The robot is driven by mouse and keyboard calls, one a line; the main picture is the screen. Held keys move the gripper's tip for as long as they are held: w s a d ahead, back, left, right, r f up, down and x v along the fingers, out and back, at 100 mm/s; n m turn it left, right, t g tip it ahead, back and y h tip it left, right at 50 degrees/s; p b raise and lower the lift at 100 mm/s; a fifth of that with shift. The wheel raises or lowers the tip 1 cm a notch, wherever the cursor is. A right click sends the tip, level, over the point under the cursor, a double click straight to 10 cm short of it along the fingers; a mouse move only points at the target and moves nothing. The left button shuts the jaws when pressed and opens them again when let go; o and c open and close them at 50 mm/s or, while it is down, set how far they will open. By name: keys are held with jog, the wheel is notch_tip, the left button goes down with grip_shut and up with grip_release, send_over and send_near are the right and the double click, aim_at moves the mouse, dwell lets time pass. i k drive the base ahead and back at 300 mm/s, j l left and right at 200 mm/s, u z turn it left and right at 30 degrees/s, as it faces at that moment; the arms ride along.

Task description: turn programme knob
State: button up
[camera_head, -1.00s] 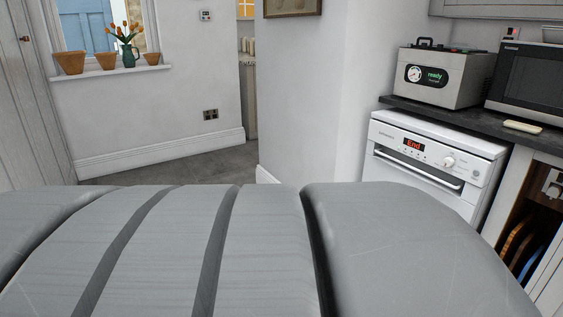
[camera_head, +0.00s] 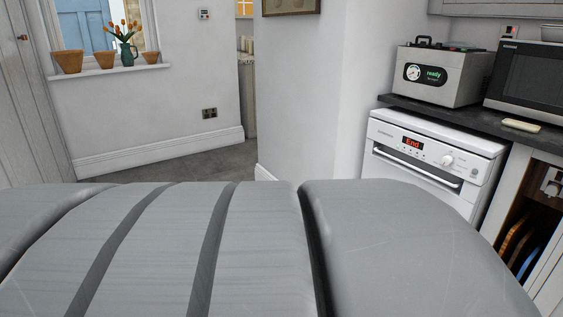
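The programme knob (camera_head: 447,161) is a small round white knob on the front panel of a white dishwasher (camera_head: 420,184) at the right. The dishwasher's display (camera_head: 412,142) reads "End" in red. A dark handle recess with a pale bar runs below the panel, and the door looks shut. The lower part of the dishwasher is hidden behind a large grey surface in the foreground, which may be part of my own body. My gripper is not in view, so its state does not show.
A dark worktop (camera_head: 467,120) above the dishwasher holds a metal box (camera_head: 440,75) marked "ready" and a microwave (camera_head: 527,80). An open wooden rack (camera_head: 523,222) stands right of the dishwasher. Bare floor (camera_head: 185,166) shows at the back left, beside a jutting white wall (camera_head: 300,110).

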aim_at(447, 160)
jog(key=z, duration=1.35)
jog(key=i+u, duration=0.35)
jog(key=i, duration=0.55)
